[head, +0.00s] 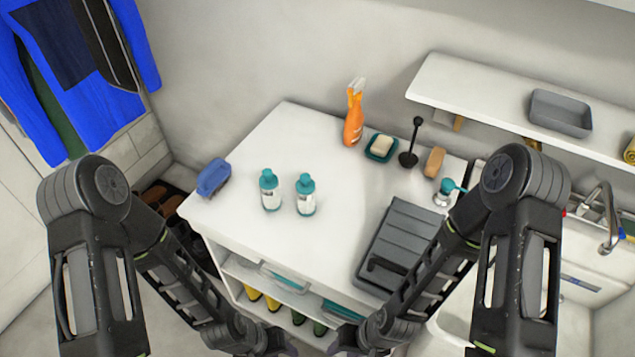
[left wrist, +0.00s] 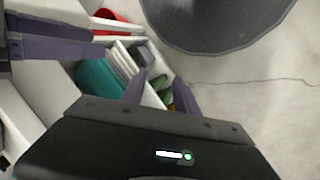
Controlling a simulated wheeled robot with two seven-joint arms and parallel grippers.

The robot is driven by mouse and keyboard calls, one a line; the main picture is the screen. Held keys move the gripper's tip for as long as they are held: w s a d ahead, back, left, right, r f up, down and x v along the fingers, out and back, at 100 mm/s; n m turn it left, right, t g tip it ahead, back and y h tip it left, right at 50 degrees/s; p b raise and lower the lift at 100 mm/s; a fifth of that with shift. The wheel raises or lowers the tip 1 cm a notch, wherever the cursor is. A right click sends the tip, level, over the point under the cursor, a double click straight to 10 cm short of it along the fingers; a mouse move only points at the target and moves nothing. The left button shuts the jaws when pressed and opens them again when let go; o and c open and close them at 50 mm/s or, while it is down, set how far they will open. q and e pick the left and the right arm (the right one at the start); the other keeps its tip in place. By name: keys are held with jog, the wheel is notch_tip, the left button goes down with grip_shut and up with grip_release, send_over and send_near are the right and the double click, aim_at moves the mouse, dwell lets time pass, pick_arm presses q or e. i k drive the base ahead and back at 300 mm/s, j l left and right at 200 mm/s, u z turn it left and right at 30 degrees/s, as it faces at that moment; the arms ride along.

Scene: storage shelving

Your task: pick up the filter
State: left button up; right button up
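I cannot pick out a filter with certainty in either view. My left gripper (head: 280,347) is low at the bottom of the head view, in front of the white cabinet. In the left wrist view its two purple fingers stand apart with nothing between them (left wrist: 160,78). My right gripper (head: 345,342) is beside it at the bottom edge of the head view. Its fingers are too small and dark there to judge. Purple fingers, probably the right gripper's, show at the upper left of the left wrist view (left wrist: 55,36). Both grippers are below the countertop level.
Yellow boots (head: 262,298) stand below. A wall shelf (head: 480,95) and a sink tap (head: 607,215) are right.

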aim_at(306, 188)
jog(key=z, duration=1.55)
jog(key=k+j, duration=0.3)
jog(key=k+j+z, duration=0.1)
jog(key=k+j, duration=0.15)
jog(key=k, duration=0.2)
jog(key=i, duration=0.5)
